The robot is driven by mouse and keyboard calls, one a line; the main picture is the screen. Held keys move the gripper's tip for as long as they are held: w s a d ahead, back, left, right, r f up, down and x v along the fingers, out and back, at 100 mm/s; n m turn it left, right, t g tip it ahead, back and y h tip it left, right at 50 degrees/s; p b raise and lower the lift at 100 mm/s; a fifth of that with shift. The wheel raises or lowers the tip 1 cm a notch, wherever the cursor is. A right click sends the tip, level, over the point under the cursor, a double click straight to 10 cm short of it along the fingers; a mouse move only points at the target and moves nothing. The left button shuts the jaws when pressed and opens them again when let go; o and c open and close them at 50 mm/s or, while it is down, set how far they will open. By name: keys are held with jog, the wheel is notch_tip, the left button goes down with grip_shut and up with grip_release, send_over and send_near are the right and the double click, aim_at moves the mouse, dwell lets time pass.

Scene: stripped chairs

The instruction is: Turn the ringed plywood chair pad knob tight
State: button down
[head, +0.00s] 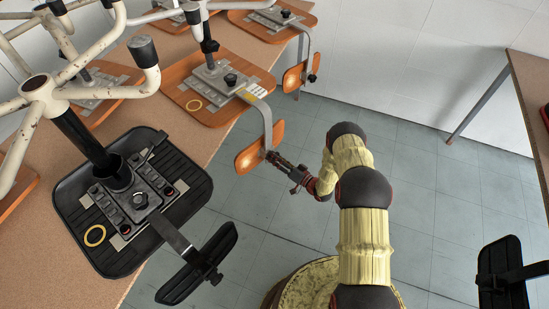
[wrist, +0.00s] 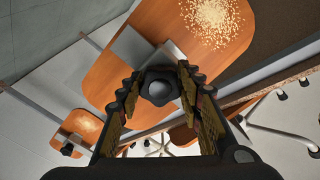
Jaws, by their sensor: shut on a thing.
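The ringed plywood chair is the upturned one whose seat (head: 188,92) bears a yellow ring (head: 194,105). Its plywood pad (head: 250,153) hangs from a bent metal strip (head: 266,118) beyond the table edge. In the head view my gripper (head: 273,157) reaches the pad from the lower right and hides the knob there. In the wrist view the dark lobed knob (wrist: 160,86) sits between the two fingers of my gripper (wrist: 158,92), which are shut on it. The orange pad (wrist: 120,68) and grey strip (wrist: 135,48) show behind it.
A black chair seat (head: 70,195) with its own yellow ring (head: 94,236) lies nearer, its black pad (head: 200,265) overhanging the table (head: 125,122). Another plywood pad (head: 296,76) hangs farther back. A second table (head: 525,80) stands right. Floor between is clear.

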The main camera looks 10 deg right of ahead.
jog(key=m, duration=0.3)
jog(key=m+b, duration=0.1)
jog(key=shift+w+r+m, duration=0.3)
jog(key=shift+m, duration=0.1)
jog(key=m+b, duration=0.1)
jog(key=m, duration=0.2)
jog(key=c, duration=1.6)
grip_release()
jog(key=shift+r+m, duration=0.1)
jog(key=shift+m, duration=0.5)
jog(key=o, duration=0.7)
jog(key=shift+s+f, duration=0.1)
jog(key=shift+f, duration=0.2)
jog(key=shift+s, duration=0.15)
jog(key=shift+p+v, duration=0.45)
jog(key=shift+v, duration=2.5)
